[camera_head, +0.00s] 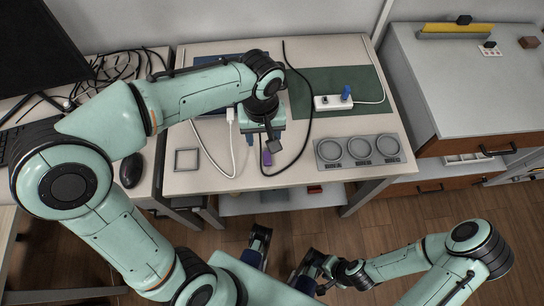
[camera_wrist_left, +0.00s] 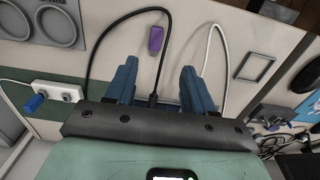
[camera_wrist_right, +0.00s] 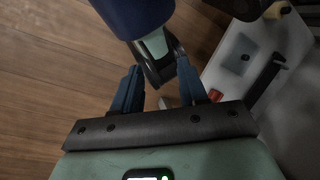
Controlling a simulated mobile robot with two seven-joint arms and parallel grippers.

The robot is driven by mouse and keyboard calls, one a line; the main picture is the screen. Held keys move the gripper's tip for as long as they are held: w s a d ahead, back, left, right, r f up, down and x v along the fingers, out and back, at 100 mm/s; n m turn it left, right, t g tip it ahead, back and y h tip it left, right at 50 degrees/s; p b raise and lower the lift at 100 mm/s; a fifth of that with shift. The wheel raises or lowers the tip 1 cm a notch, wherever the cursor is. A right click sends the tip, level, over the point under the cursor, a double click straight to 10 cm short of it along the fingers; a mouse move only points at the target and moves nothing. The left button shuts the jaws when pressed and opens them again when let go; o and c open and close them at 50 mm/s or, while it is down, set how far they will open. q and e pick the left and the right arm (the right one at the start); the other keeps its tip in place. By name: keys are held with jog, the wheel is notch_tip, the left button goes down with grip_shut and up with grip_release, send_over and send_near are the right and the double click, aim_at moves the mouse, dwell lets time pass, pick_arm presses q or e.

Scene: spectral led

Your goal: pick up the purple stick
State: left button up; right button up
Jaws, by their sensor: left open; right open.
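The purple stick (camera_head: 267,158) is small and lies on the light table near its front edge, beside the black cable. It also shows in the left wrist view (camera_wrist_left: 156,39), ahead of the fingertips and roughly between their lines. My left gripper (camera_head: 262,145) is above the table just behind the stick, fingers apart and empty; it also shows in the left wrist view (camera_wrist_left: 158,66). My right gripper (camera_wrist_right: 158,78) is open and empty, away from the table, over the floor.
A white power strip (camera_head: 333,102) with a blue plug (camera_head: 346,92) sits on the green mat (camera_head: 310,82). A grey tray with three rings (camera_head: 358,165) stands right of the stick; a square frame (camera_head: 187,159) lies left. A white cable (camera_head: 213,160) and black cable (camera_head: 300,150) cross the table.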

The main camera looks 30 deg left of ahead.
pick_arm(q)
jog(key=b, duration=0.1)
send_over(268, 161)
jog(key=a, duration=0.1)
notch_tip(268, 161, down, 7)
jog(key=shift+r, duration=0.15)
jog(key=f, duration=0.2)
jog(key=d+f+b, duration=0.1)
jog(key=f, duration=0.1)
jog(key=shift+f+b, duration=0.1)
jog(key=shift+b, duration=0.2)
jog(key=shift+a+f, duration=0.1)
jog(key=shift+f, duration=0.45)
grip_shut()
